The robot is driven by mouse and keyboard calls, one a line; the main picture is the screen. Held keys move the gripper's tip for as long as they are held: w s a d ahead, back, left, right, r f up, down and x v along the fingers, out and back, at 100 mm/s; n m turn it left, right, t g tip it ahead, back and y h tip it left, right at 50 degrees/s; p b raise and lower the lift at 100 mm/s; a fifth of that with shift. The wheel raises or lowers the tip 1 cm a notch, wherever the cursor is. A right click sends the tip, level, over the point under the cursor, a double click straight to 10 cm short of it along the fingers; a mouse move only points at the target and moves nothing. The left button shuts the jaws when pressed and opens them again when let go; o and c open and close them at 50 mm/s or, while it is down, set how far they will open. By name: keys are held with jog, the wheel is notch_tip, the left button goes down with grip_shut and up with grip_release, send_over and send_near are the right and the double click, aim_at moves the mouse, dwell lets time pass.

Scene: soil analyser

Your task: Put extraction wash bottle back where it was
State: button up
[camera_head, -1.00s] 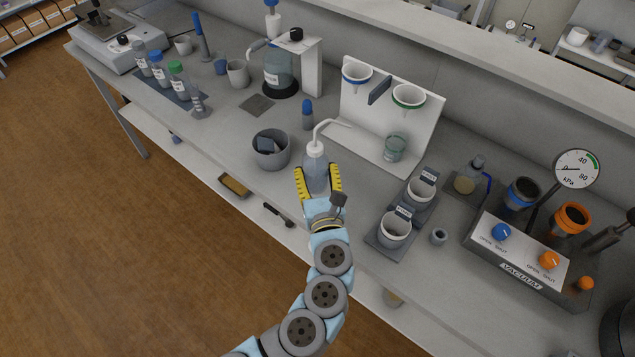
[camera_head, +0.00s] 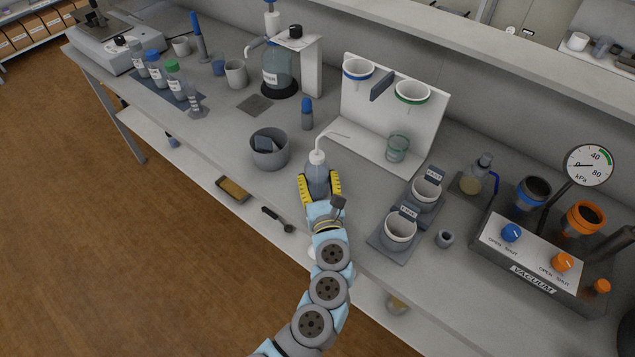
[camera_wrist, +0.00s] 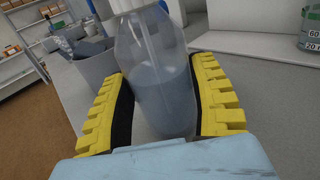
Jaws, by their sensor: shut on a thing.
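The wash bottle (camera_head: 317,176) is a translucent squeeze bottle with a white cap and a bent white spout pointing right. It stands upright between the yellow ribbed fingers of my gripper (camera_head: 319,188), near the bench's front edge. The wrist view shows the bottle (camera_wrist: 155,85), with greyish liquid inside, between both fingers of my gripper (camera_wrist: 162,110). The fingers are shut on its sides. Whether its base touches the bench is hidden by the gripper.
A grey bin (camera_head: 269,152) stands just left of the bottle. A white funnel stand (camera_head: 375,150) is behind it. Labelled cups on a dark tray (camera_head: 393,246) are to the right, then the vacuum box (camera_head: 527,262). A blue-capped small bottle (camera_head: 307,115) stands behind.

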jog(key=shift+f, duration=0.15)
jog(key=o, duration=0.4)
jog(key=shift+f, duration=0.1)
jog(key=o, duration=0.4)
jog(key=shift+r, duration=0.2)
jog(key=shift+s+d+p, duration=0.3)
jog(key=shift+s+p, duration=0.05)
jog(key=shift+s, duration=1.6)
jog(key=shift+s+d+p, duration=0.3)
jog(key=shift+s+p, duration=0.1)
jog(key=shift+s, duration=1.6)
jog(key=shift+s+d+p, duration=0.3)
jog(key=shift+s+p, duration=0.05)
jog(key=shift+s, duration=1.6)
